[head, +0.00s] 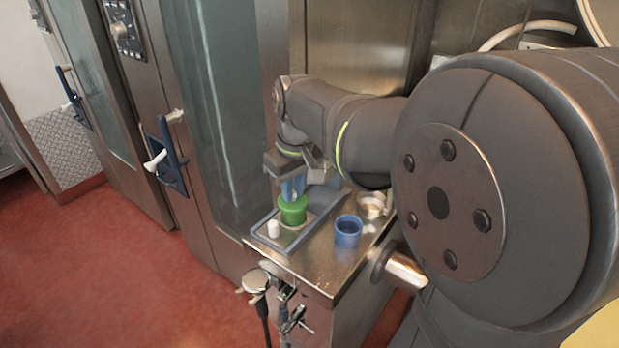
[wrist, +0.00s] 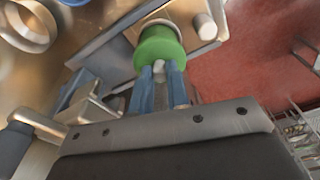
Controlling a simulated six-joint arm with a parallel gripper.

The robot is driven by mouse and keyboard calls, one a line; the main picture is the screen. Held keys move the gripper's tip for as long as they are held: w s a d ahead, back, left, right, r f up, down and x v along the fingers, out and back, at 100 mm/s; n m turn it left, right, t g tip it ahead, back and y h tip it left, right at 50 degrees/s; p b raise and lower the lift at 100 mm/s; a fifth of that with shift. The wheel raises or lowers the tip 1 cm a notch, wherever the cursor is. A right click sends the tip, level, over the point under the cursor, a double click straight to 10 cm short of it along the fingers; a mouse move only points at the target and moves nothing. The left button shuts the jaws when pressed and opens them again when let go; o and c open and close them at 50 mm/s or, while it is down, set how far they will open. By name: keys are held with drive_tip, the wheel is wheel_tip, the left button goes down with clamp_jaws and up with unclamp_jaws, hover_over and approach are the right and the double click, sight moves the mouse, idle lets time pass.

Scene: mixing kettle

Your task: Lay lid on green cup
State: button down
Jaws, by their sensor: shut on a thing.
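The green cup (head: 293,218) stands on a grey-rimmed tray. A wider green piece, which looks like the lid (head: 292,204), is at its top; the wrist view also shows this green lid (wrist: 160,46). I cannot tell whether the lid rests fully on the cup or is just above it. My gripper (head: 292,190) points down over the cup, and its blue fingers also show in the wrist view (wrist: 163,78). They are shut on a small pale knob at the lid's middle. The lid hides most of the cup in the wrist view.
A small white cylinder (head: 273,229) stands on the tray (head: 276,247) beside the cup. A blue cup (head: 348,231) and a pale ring-shaped vessel (head: 371,205) stand right of the tray on the steel table (head: 325,275). Steel cabinets rise close behind and left.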

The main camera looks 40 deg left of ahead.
drive_tip(key=shift+f, duration=0.1)
drive_tip(key=c, duration=0.9)
unclamp_jaws()
drive_tip(key=shift+o, duration=0.2)
drive_tip(key=shift+r, duration=3.55)
